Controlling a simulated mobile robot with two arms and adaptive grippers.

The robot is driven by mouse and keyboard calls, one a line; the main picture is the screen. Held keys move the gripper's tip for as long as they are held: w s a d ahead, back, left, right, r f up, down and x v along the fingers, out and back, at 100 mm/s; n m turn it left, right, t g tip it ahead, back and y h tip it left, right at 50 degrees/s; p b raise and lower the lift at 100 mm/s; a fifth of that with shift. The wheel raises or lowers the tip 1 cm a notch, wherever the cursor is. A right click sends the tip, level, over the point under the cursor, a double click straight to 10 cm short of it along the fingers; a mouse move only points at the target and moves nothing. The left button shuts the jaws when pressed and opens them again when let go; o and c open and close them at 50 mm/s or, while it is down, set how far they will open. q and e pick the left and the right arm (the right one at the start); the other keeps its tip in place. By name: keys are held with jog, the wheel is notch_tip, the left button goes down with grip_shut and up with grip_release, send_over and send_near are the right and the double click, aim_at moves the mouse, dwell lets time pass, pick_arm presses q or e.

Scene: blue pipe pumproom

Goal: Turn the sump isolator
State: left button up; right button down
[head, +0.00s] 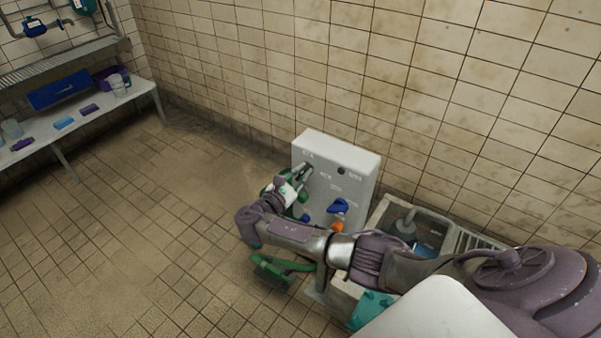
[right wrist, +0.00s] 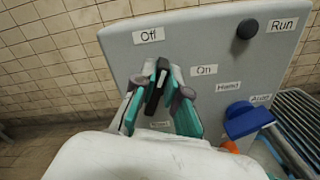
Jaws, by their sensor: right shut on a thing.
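A pale grey control panel (head: 348,172) stands against the tiled wall. In the right wrist view the panel (right wrist: 205,38) carries the labels Off, On, Hand, Auto and Run. My right gripper (head: 304,174) reaches the panel's upper left from the front. In the right wrist view its teal fingers (right wrist: 160,80) are closed around a black handle (right wrist: 155,88), between and below the Off and On labels. The handle's base is hidden by the fingers. It looks roughly upright, tilted slightly. My left gripper is not in view.
A blue knob (head: 338,206) and an orange knob (head: 337,227) sit lower on the panel. A black round knob (right wrist: 247,29) is by Run. A sink (head: 428,226) stands right of the panel. A green object (head: 280,267) is below my arm. A bench (head: 85,115) stands far left; the floor between is clear.

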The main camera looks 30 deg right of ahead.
jog(key=shift+s+d+f+m+b, duration=0.15)
jog(key=shift+f+m+b, duration=0.1)
jog(key=shift+m+b, duration=1.3)
jog(key=shift+s+a+f+m+b, duration=0.2)
jog(key=shift+m+b, duration=0.5)
jog(key=shift+m, duration=1.55)
jog(key=shift+s+d+f+m+b, duration=0.15)
jog(key=shift+f+m+b, duration=0.15)
jog(key=shift+m+b, duration=1.25)
jog(key=shift+m+p, duration=0.35)
jog(key=shift+m, duration=0.1)
jog(key=c, duration=1.2)
grip_release()
jog(key=shift+r, duration=0.1)
jog(key=v, duration=1.2)
